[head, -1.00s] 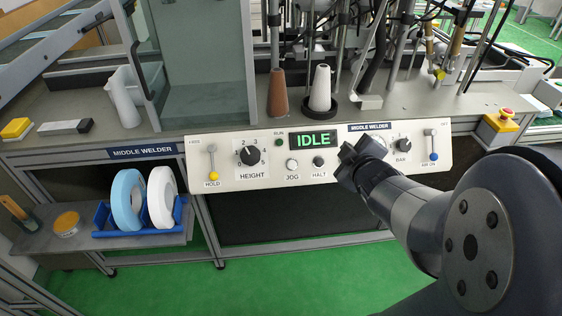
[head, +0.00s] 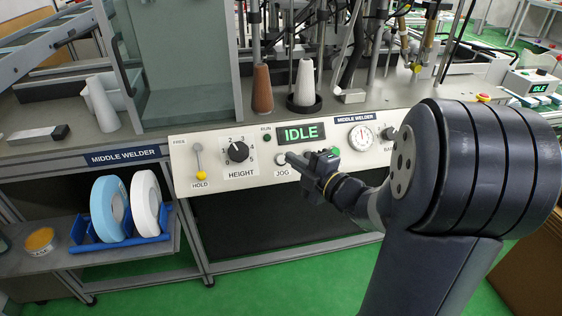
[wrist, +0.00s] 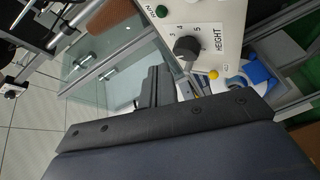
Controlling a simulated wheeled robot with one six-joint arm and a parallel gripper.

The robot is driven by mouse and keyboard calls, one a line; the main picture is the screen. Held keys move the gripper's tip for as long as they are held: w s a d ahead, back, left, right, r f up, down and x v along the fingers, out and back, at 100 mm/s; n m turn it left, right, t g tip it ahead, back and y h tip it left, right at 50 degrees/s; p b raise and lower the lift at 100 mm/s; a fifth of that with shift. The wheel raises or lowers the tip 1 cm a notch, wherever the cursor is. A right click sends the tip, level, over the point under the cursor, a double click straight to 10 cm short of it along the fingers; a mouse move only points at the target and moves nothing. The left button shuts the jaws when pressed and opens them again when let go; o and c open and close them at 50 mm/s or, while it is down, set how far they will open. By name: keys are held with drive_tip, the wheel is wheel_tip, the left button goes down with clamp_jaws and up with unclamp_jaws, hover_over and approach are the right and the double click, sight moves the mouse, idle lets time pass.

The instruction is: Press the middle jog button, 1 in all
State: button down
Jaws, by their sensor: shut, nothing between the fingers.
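The middle welder's panel (head: 215,178) is a pale sloped board with a green-lit IDLE display (head: 301,134). The white jog button (head: 281,159) sits above the JOG label, left of centre on the panel. My gripper (head: 291,158) is shut and empty, its tip just right of the jog button in the head view. I cannot tell whether it touches the button. My arm hides the HALT button and label. In the wrist view my shut fingers (wrist: 153,88) show with the panel (wrist: 215,18) at the top right; the jog button is not seen there.
Near the gripper are the HEIGHT knob (head: 238,152), the yellow-tipped HOLD lever (head: 200,174), the green RUN lamp (head: 267,139) and a gauge (head: 361,137). Brown (head: 262,88) and white (head: 304,83) cones stand behind the panel. Ear-loop reels (head: 108,208) sit below left.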

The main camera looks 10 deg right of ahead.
sight(281, 160)
drive_tip(key=w+f+b, duration=0.3)
drive_tip(key=w+f, duration=0.2)
drive_tip(key=w, duration=0.1)
drive_tip(key=shift+w+f+b, duration=0.35)
drive_tip(key=shift+w, duration=0.05)
drive_tip(key=shift+w+f, duration=0.1)
drive_tip(key=shift+f, duration=0.05)
idle(1.9)
drive_tip(key=shift+w+f+b, duration=0.1)
drive_tip(key=shift+w+b, duration=0.15)
drive_tip(key=shift+b, duration=0.2)
drive_tip(key=shift+w+f+b, duration=0.3)
drive_tip(key=shift+b, duration=0.1)
idle(0.4)
drive_tip(key=shift+s+r, duration=0.1)
idle(0.4)
drive_tip(key=shift+s+r, duration=0.45)
drive_tip(key=shift+s, duration=0.1)
